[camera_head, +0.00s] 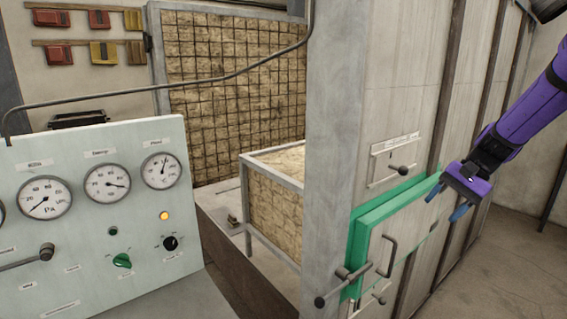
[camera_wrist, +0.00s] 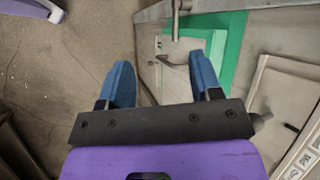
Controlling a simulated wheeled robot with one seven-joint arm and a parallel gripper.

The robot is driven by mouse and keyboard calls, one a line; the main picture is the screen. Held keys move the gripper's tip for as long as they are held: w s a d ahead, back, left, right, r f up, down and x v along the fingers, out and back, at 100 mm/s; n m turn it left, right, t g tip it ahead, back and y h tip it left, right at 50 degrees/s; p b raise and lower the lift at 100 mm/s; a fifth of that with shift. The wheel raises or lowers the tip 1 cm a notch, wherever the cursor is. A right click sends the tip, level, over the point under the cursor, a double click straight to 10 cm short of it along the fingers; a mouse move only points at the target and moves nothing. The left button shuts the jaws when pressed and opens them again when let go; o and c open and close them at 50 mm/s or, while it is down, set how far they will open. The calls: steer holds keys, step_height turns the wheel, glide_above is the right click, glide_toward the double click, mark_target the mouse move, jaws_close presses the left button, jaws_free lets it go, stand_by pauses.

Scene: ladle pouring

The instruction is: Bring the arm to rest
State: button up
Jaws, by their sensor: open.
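My arm (camera_head: 526,110) is purple and reaches in from the upper right in the head view. My gripper (camera_head: 446,203) has blue fingers, which are apart with nothing between them. It hangs in front of the cabinet wall, right of the green-framed door (camera_head: 375,232). In the wrist view my gripper (camera_wrist: 163,88) also shows its two blue fingers spread and empty. The green frame (camera_wrist: 236,50) lies beyond the fingers there, at the upper right. I cannot tell the exact gap between gripper and wall.
A control panel (camera_head: 85,160) with gauges and knobs stands at the left. A door handle (camera_head: 387,256) and a lever (camera_head: 343,279) stick out near the green door. A caged block (camera_head: 272,206) stands behind the pale cabinet (camera_head: 405,90). Floor (camera_head: 510,265) at the lower right is clear.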

steer(key=s+a+r+n+t+h, duration=0.2)
steer(key=s+r, duration=0.1)
steer(key=s, duration=0.5)
steer(key=s+a+r+n+t+h, duration=0.1)
steer(key=s+r, duration=0.3)
steer(key=s, duration=0.5)
steer(key=s+a+r+n+t+h, duration=0.2)
steer(key=s+a+r+n+h, duration=0.1)
steer(key=s, duration=0.6)
steer(key=shift+s+a+r+n+t+h, duration=0.2)
steer(key=shift+a+r+n+t+h, duration=0.15)
steer(key=shift+r+n, duration=0.35)
steer(key=shift+d, duration=0.1)
